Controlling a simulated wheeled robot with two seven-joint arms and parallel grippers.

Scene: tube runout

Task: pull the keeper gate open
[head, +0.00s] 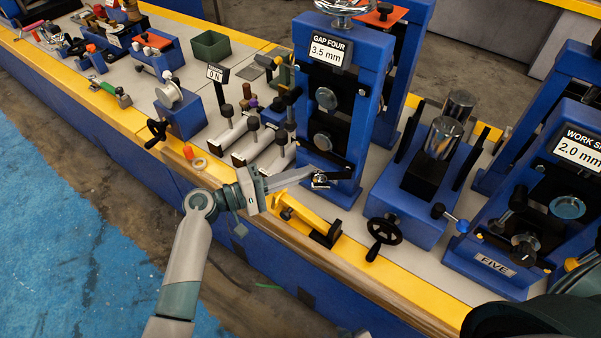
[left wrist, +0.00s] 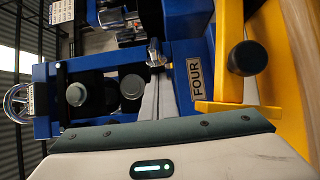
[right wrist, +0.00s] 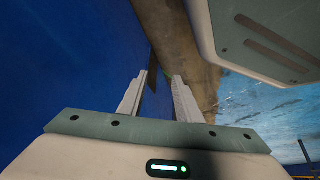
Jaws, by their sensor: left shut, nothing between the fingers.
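The blue GAP FOUR stand (head: 364,110) has a black bar (head: 328,160) across its lower front, which looks like the keeper gate. A small silver knob (head: 320,181) sits at the bar's near end; it also shows in the left wrist view (left wrist: 155,52). My left gripper (head: 311,171) is shut and empty, its fingertips close beside the knob. I cannot tell whether they touch it. In the left wrist view its fingers (left wrist: 158,82) point toward the knob. My right gripper (right wrist: 159,76) is open and empty beside a blue surface.
A yellow bracket (head: 303,214) with a black end block stands below my left gripper at the table's front edge. A blue unit with a black handwheel (head: 384,231) is to its right. The blue FIVE stand (head: 497,264) is at right.

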